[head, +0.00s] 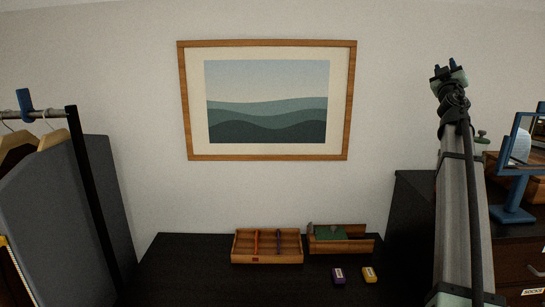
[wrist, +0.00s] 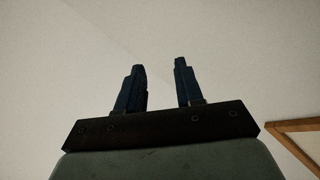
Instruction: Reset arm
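My gripper (head: 449,68) is raised high at the right in the head view, well above the dark desk and in front of the wall. In the wrist view its two dark blue fingers (wrist: 160,85) stand apart with an empty gap between them. The gripper is open and holds nothing. Only bare wall or ceiling and a corner of the wooden picture frame (wrist: 297,130) show beyond the fingers.
A clothes rack (head: 90,190) stands left. A blue-framed mirror (head: 513,190) and drawers (head: 515,255) stand right.

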